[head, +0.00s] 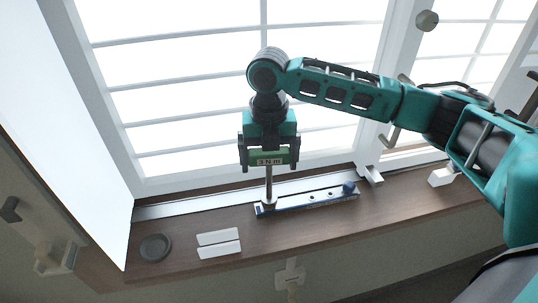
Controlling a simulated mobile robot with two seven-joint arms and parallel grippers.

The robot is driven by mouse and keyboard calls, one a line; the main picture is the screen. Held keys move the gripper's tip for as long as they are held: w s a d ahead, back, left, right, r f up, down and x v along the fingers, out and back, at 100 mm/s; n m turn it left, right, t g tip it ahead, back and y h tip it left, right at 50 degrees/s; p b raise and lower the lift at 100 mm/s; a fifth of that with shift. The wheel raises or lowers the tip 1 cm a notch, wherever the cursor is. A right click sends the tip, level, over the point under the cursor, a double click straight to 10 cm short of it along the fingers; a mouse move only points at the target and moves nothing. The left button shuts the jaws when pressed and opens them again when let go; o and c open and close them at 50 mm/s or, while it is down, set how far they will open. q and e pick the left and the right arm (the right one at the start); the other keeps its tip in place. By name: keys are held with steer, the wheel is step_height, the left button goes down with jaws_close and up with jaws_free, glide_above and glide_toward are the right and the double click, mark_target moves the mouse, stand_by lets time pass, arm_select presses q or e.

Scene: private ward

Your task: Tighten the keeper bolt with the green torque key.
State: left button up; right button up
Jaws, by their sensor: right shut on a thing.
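My right gripper (269,163) comes in from the right and points down over the window sill. It is shut on the green torque key (268,157), whose label appears upside down. The key's metal shaft (269,185) points straight down, and its lower end is at the left end of a blue keeper bar (310,199) on the sill. The bolt under the shaft's tip is hidden, so I cannot tell whether the tip is seated on it. A blue knob (348,187) stands at the bar's right end. My left gripper is not in view.
The wooden sill (400,205) runs under a barred window (220,100). A dark round disc (155,248) and two white strips (218,237) lie on it, left of the bar. White window hardware (370,174) stands to the right. The sill's front middle is clear.

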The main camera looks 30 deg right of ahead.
stand_by(0.3)
steer(key=shift+f, duration=0.1)
steer(key=shift+f, duration=0.4)
